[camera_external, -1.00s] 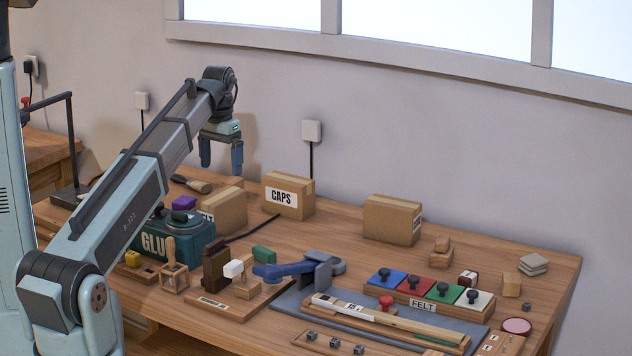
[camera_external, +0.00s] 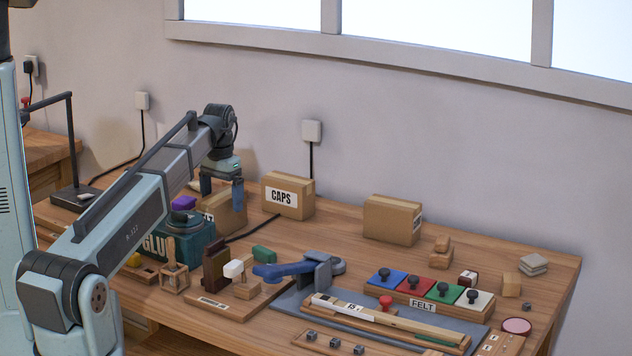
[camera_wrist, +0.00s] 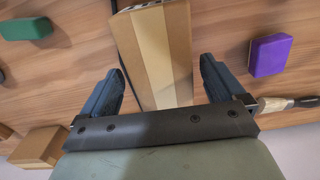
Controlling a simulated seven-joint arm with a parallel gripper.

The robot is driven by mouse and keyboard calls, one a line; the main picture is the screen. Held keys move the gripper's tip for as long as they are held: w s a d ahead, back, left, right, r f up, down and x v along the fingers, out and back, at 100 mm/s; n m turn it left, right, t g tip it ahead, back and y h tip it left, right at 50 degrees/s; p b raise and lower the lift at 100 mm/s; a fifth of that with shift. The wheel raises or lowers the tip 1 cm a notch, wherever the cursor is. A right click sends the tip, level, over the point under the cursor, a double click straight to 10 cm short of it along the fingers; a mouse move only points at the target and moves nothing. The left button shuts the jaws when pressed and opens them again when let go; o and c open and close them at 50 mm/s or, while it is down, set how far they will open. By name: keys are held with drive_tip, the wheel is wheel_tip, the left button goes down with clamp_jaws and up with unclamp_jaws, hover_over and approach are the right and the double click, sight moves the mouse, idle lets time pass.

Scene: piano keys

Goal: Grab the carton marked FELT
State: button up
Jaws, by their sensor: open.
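A tan cardboard carton (camera_external: 232,213) stands behind the green GLUE box, with a white label partly hidden; only its last letters show, seemingly "LT". My gripper (camera_external: 222,199) is open, pointing down over this carton, with fingers at its sides in the outside view. In the wrist view the carton's taped top (camera_wrist: 155,55) lies between the open fingertips (camera_wrist: 161,68), with visible gaps on both sides. A carton marked CAPS (camera_external: 288,196) stands to the right. A third carton (camera_external: 390,220) stands farther right; its label is turned away and unreadable.
The GLUE box (camera_external: 195,238) stands close in front of the carton, a purple block (camera_external: 184,202) near it. The wrist view shows a purple block (camera_wrist: 270,55), brush (camera_wrist: 285,104) and green block (camera_wrist: 25,27). A coloured pad rack marked FELT (camera_external: 423,305) is at right.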

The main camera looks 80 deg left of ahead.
wheel_tip(320, 180, down, 4)
drive_tip(key=shift+s+f, duration=0.1)
drive_tip(key=shift+a, duration=0.1)
drive_tip(key=c, duration=1.2)
